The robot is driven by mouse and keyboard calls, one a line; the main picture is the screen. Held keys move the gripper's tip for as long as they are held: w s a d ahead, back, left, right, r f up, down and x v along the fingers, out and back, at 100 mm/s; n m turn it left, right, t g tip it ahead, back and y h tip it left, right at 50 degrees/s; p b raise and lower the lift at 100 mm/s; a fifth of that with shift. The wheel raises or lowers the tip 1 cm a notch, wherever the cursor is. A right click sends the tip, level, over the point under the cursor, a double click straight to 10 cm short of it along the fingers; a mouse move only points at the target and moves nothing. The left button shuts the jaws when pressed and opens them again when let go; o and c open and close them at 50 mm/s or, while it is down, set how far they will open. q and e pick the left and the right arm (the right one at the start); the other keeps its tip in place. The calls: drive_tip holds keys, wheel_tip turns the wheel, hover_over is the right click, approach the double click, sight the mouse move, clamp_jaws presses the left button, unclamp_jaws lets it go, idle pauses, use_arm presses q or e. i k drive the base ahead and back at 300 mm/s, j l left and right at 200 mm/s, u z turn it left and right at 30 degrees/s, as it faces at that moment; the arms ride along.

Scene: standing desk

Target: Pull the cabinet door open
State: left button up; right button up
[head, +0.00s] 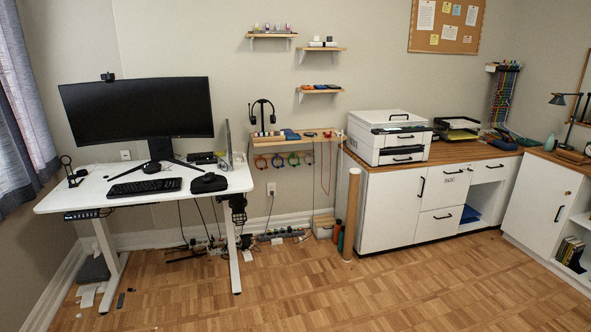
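A white cabinet (385,218) with a wooden top stands right of centre. Its left door shows a black vertical handle (421,187) near its right edge, and the door looks shut. A second white cabinet door (533,205) is at the far right, with a black handle (559,213) and a small round knob or lock above; it also looks shut. I cannot tell which door the task means. Neither of my grippers is in view, and nothing touches the handles.
Drawers (440,222) sit right of the left door. A tall brown tube (351,215) stands at the cabinet's left front corner. A white standing desk (85,195) with a monitor (140,110) is at left, with cables beneath. The wooden floor (390,290) before the cabinets is clear.

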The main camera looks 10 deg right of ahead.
sight(393, 199)
drive_tip(key=i, duration=0.6)
drive_tip(key=i+j+z, duration=0.15)
drive_tip(key=i, duration=1.1)
